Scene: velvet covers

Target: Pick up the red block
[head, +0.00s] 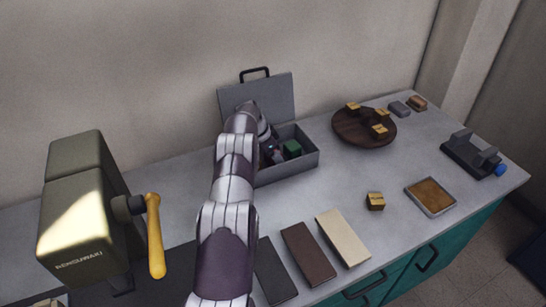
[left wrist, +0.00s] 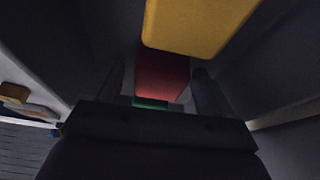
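The red block (left wrist: 162,75) shows in the left wrist view, inside a dark walled space. My left gripper (left wrist: 160,88) has its two dark fingers apart, one on either side of the red block, with a gap visible at the left. Whether either finger touches the block is unclear. In the head view my left arm reaches into the open grey box (head: 303,163), and its gripper (head: 270,152) is mostly hidden behind the arm and box wall. The red block is not visible there. My right gripper is in neither view.
A yellow block (left wrist: 195,25) is close beside the red one; a green block (head: 292,149) is in the box's right part. The raised lid (head: 270,98) stands behind. A grinder-like machine (head: 85,215) is at left, a round wooden tray (head: 350,136) at right, flat slabs (head: 308,252) in front.

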